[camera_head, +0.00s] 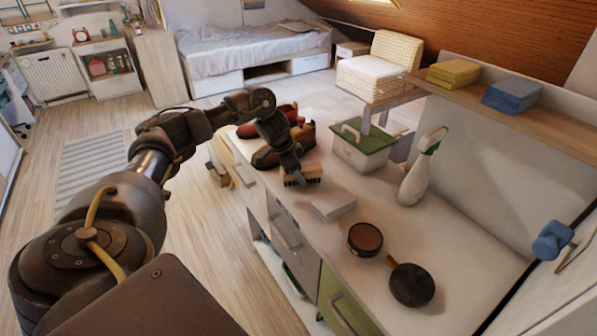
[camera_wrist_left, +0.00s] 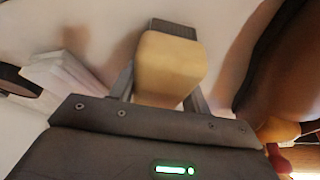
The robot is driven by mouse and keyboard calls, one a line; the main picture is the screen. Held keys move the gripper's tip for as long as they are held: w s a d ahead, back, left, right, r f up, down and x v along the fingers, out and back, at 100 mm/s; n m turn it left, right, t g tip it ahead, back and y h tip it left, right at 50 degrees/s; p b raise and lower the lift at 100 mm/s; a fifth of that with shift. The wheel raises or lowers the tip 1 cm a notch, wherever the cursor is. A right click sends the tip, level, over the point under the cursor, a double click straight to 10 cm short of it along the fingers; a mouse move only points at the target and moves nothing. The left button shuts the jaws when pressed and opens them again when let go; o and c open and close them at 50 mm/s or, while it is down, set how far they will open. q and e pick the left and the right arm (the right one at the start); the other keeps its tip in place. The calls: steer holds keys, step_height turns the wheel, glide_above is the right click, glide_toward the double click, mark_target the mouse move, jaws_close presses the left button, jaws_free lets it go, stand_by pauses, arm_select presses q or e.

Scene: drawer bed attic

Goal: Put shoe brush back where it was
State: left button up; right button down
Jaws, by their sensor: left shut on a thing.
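My left gripper (camera_head: 291,162) is shut on the shoe brush (camera_head: 304,176) over the white counter (camera_head: 338,262), beside the shoes. In the left wrist view the brush (camera_wrist_left: 168,66) is a pale wooden block between the fingers, with a dark end pointing away. I cannot tell from these frames whether the brush touches the counter. A brown shoe (camera_head: 265,157) is just left of the gripper, partly hidden by the arm. My right gripper is not in view.
A white block (camera_head: 334,204) lies close to the brush. A red shoe (camera_head: 253,128) is behind the arm.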

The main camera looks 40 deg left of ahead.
arm_select(q)
steer(key=shift+d+f, duration=0.1)
steer(key=o, duration=0.9)
steer(key=shift+r, duration=0.4)
steer(key=v, duration=0.4)
steer(key=shift+s+a+r+b, duration=0.1)
steer(key=shift+a+r+b, duration=0.1)
steer(key=shift+r+b, duration=0.15)
steer(key=p+v, duration=0.2)
steer(key=v, duration=0.4)
steer(key=shift+s+a+r, duration=0.1)
steer(key=shift+s+r, duration=0.05)
steer(key=shift+r, duration=0.2)
